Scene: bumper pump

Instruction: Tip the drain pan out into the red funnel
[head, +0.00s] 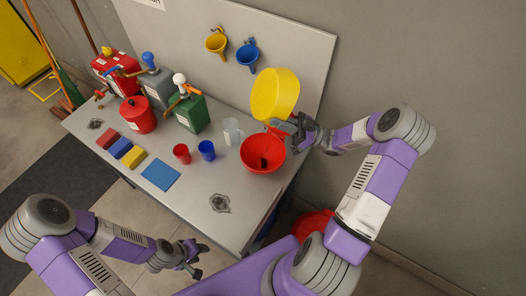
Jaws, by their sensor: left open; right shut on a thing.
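The yellow drain pan (274,94) is in the air above the back right of the table, steeply tilted. My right gripper (283,124) is shut on its lower edge. The red funnel (250,160) is on the table's right part, just below the pan, with a dark spot inside it. No liquid can be made out between them. My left gripper (194,262) is open and empty, low in front of the table's front edge.
Coloured blocks and a blue cloth (160,177) lie in front.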

